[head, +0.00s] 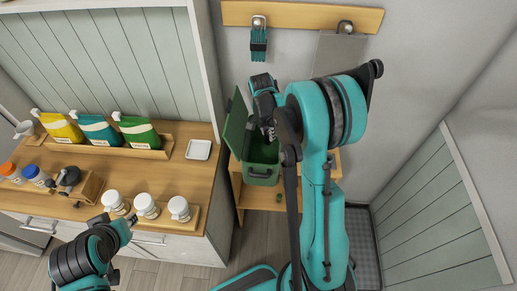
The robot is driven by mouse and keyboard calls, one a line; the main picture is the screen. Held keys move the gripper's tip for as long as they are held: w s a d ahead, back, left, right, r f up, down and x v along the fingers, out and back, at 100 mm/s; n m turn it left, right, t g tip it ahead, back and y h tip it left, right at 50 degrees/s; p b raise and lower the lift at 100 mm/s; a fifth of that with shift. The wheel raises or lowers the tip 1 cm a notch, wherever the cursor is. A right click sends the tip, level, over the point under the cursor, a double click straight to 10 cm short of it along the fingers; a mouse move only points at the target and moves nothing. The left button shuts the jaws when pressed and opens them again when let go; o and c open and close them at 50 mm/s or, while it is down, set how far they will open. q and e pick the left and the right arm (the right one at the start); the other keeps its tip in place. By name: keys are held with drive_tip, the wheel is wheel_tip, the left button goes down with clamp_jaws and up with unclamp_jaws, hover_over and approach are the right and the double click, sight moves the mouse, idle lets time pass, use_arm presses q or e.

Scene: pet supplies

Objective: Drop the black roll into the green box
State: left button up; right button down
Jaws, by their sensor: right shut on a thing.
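The green box (262,173) stands on a wooden shelf unit in the middle, with its lid (237,122) swung open to the left. My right gripper (268,133) is over the open mouth of the box, pointing down. It is shut on a small dark thing, which looks like the black roll. The roll is mostly hidden by the gripper and arm. My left gripper (118,222) is at the lower left, by the white jars and away from the box. Its fingers are too small to read.
White jars (147,206) stand along the counter's (180,175) front edge. Green, teal and yellow pouches (138,132) stand in a wooden rack behind. A small white dish (199,149) lies nearby. A dark object (70,177) sits on a wooden stand. Hooks (259,22) hang on the wall above.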

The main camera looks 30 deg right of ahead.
drive_tip(key=c, duration=1.2)
unclamp_jaws()
drive_tip(key=shift+r, duration=0.1)
wheel_tip(320, 180, up, 12)
drive_tip(key=a, duration=0.1)
drive_tip(key=shift+s+a, duration=0.2)
drive_tip(key=shift+a, duration=0.2)
drive_tip(key=s+a+f+n+t+y+b, duration=0.1)
drive_tip(key=s+a+f+n+t+b, duration=0.2)
drive_tip(key=s+a+f+n+b, duration=0.4)
drive_tip(key=s+a+f+n+t+b, duration=0.3)
drive_tip(key=s+a+f+n+b, duration=0.3)
drive_tip(key=s, duration=0.5)
drive_tip(key=f+n+b, duration=0.1)
drive_tip(key=n+b, duration=0.1)
drive_tip(key=shift+s+a+t+y+b, duration=0.25)
drive_tip(key=shift+a+t+y+b, duration=0.1)
drive_tip(key=shift+t+y+b, duration=0.05)
